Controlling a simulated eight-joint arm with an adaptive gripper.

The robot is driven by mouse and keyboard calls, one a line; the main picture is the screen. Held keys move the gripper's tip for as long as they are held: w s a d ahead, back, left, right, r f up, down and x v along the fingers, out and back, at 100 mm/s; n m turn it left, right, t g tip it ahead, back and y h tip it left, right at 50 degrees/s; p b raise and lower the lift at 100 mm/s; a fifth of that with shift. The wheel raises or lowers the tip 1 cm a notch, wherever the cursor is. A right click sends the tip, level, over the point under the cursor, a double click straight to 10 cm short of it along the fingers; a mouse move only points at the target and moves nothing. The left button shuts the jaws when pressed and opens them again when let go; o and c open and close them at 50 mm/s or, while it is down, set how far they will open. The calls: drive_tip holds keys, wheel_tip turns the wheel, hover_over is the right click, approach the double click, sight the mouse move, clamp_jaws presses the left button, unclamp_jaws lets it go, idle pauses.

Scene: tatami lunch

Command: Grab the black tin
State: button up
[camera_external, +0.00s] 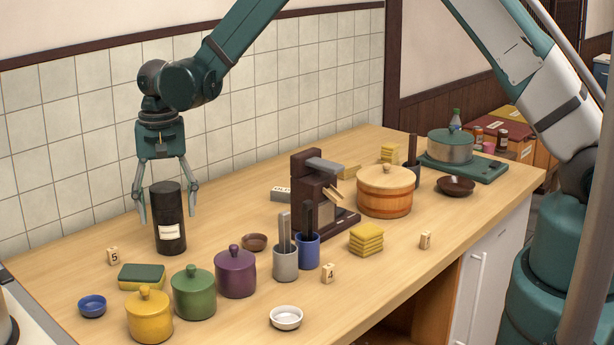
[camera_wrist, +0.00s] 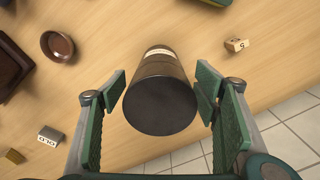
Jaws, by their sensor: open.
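The black tin (camera_external: 168,205) is a tall dark cylinder with a white label. It stands upright on the wooden counter near the tiled wall. My gripper (camera_external: 167,214) is above it with its fingers pointing down, one on each side of the tin. In the wrist view the tin (camera_wrist: 160,100) shows its round dark top between the two green finger pads of my gripper (camera_wrist: 162,98). The fingers are open. A gap shows at the left pad; the right pad is very close to the tin, and I cannot tell whether it touches.
A green-and-yellow sponge (camera_external: 142,276) and yellow (camera_external: 150,318), green (camera_external: 194,294) and purple (camera_external: 236,273) lidded jars stand in front of the tin. A small brown bowl (camera_external: 254,242) is to its right. The tiled wall (camera_external: 75,140) is behind. Number block 5 (camera_external: 113,256) is at left.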

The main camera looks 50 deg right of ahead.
sight(170, 226)
drive_tip(key=shift+d+f+p, duration=0.1)
drive_tip(key=shift+f+p, duration=0.25)
drive_tip(key=shift+f, duration=2.15)
drive_tip(key=c, duration=1)
